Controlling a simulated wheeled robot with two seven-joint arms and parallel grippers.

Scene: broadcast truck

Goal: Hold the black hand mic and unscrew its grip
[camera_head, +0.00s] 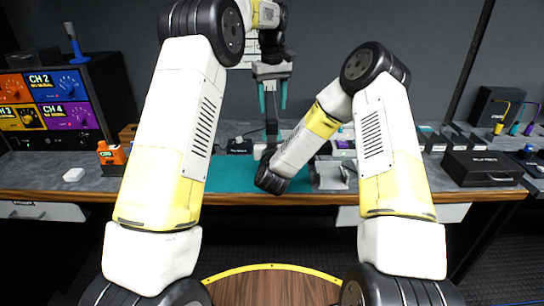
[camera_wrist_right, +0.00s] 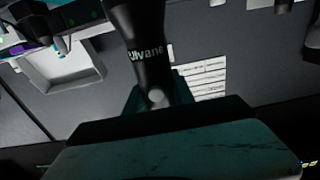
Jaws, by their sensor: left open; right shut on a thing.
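The black hand mic (camera_head: 271,128) stands upright over the back of the workbench in the head view. In the right wrist view the mic (camera_wrist_right: 142,45) is a dark tapering body with pale lettering and a pale round end. My right gripper (camera_wrist_right: 157,100) is shut on it, with a teal pad in front and another behind. In the head view my right wrist hides that gripper. My left gripper (camera_head: 272,96) is open, pointing down with teal fingers at the mic's top. I cannot tell whether they touch it. The seam of the grip is not clear.
A teal mat (camera_head: 232,174) lies on the bench. A grey holder (camera_head: 329,176) stands right of my right wrist. An orange device (camera_head: 111,155) and a white block (camera_head: 74,174) are at left. A black case (camera_head: 483,168) is at right. The bench front between them is mostly clear.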

